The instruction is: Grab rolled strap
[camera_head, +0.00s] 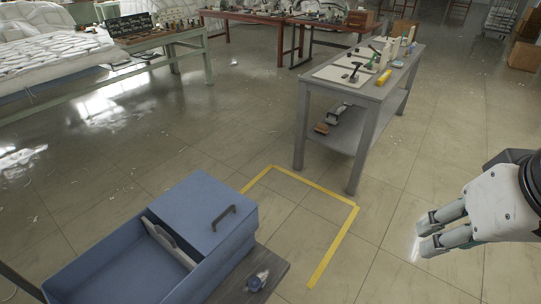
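My gripper (426,236) is at the right side of the head view, above bare floor, with its two fingers pointing left. The fingers lie close together from this angle, and I cannot tell whether they are open or shut. I cannot clearly make out a rolled strap. A small blue, rounded object (257,281) lies on a dark grey surface (272,265) at the bottom; it is too small to identify. Several small items lie on the grey table (341,93), among them a yellow one (384,77). My gripper is apart from all of these.
A blue box (208,213) with a handle and an open part stands at the lower left. Yellow tape (335,243) marks the floor between it and the grey table. A brush-like item (337,113) is on the table's lower shelf. Workbenches line the back; the middle floor is clear.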

